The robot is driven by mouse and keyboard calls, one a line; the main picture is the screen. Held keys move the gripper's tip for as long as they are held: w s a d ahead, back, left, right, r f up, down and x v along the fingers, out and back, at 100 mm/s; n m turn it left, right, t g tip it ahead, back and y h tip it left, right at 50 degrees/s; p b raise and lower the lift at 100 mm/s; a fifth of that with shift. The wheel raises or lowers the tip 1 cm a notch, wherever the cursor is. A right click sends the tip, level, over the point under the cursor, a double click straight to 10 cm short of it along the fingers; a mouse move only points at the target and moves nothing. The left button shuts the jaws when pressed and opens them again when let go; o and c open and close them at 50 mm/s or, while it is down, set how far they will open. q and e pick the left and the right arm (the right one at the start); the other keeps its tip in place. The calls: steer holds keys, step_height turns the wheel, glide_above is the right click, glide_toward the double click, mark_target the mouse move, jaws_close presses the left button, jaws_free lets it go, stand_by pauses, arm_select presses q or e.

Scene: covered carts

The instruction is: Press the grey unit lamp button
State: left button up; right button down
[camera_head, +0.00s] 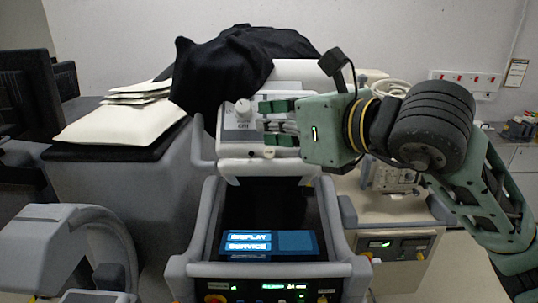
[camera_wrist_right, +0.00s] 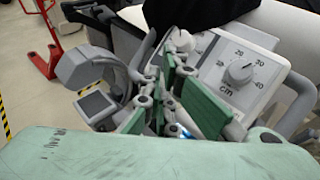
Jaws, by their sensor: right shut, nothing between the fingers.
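A light grey unit with a dial (camera_head: 243,112) stands at the centre in the head view, partly under a black cloth. In the right wrist view its dial (camera_wrist_right: 243,70) has numbers and a "cm" mark. My right gripper (camera_head: 264,122) is shut and empty, pointing left in front of that panel, just right of the dial; it hides part of the panel. Its green finger pads (camera_wrist_right: 188,90) show in the wrist view. I cannot tell which control is the lamp button, or whether the fingers touch the panel. My left gripper is not in view.
Below is a grey railed cart (camera_head: 188,245) with a blue "DISPLAY SERVICE" screen (camera_head: 268,245) and a lit control panel (camera_head: 270,290). Folded cream pads (camera_head: 125,120) lie at left. A black cloth (camera_head: 235,65) drapes behind. Another cart with a panel (camera_head: 392,248) stands at right.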

mark_target(269, 153)
steer(key=shift+w+f+b, duration=1.1)
steer(key=shift+w+f, duration=0.45)
steer(key=shift+w, duration=0.1)
steer(key=shift+w+f+b, duration=0.3)
steer(key=shift+b, duration=0.3)
steer(key=shift+w+f+b, duration=0.25)
steer(key=shift+f+b, duration=0.1)
steer(key=shift+b, duration=0.15)
stand_by(0.7)
steer(key=shift+s+r, duration=0.1)
steer(key=shift+r, duration=0.05)
steer(key=shift+s+r, duration=0.5)
stand_by(0.3)
